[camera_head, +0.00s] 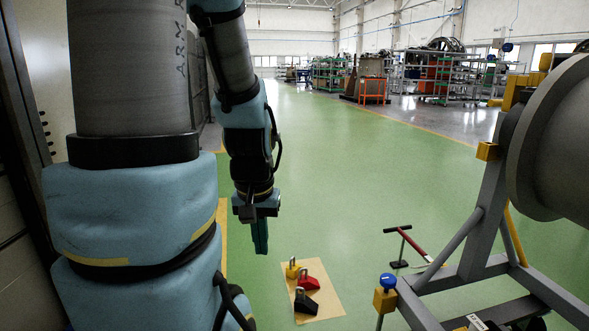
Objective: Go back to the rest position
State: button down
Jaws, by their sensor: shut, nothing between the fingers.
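My gripper (260,236) hangs at the end of my arm, left of centre, with its fingers pointing down. Its fingers are together and nothing shows between them. It is in the air, above and to the left of a tan mat (328,300) on the green floor. On the mat lie a yellow padlock (293,270), a red padlock-like piece (308,282) and a black one (305,303). The gripper appears apart from all of them. My upper arm fills the left of the view.
A grey stand (465,245) holding a large grey cylinder (560,140) takes up the right side. A T-handled tool (400,245) with a red bar stands beside it. A wall is close on the left. The green floor (350,160) ahead is clear, with racks (440,75) far back.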

notch_tip(320, 180, up, 18)
jog(key=p, duration=1.5)
jog(key=shift+f, duration=0.15)
